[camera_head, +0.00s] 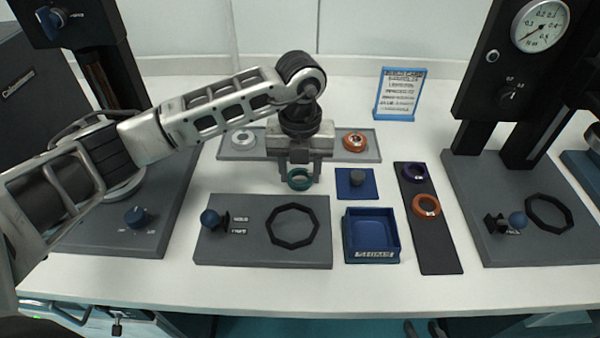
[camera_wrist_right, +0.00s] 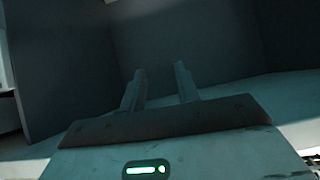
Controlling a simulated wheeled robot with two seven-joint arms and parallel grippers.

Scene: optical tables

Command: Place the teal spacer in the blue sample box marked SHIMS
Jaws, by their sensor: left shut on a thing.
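The teal spacer (camera_head: 300,179) is a ring held between the fingers of my left gripper (camera_head: 299,178). My left gripper is shut on it, in front of the grey tray and left of the small blue mat. Whether the spacer touches the table is hard to tell. The blue sample box (camera_head: 371,236) marked SHIMS stands open at the front, to the right of and nearer than the spacer, and looks empty. My right gripper (camera_wrist_right: 158,85) shows only in the right wrist view, with its two fingers apart and nothing between them.
A grey tray (camera_head: 229,154) holds a silver ring (camera_head: 243,139) and an orange ring (camera_head: 354,142). A blue mat (camera_head: 345,191) bears a grey knob-like piece. A black strip (camera_head: 437,258) holds purple and orange rings. A grey fixture plate (camera_head: 264,254) lies left of the box.

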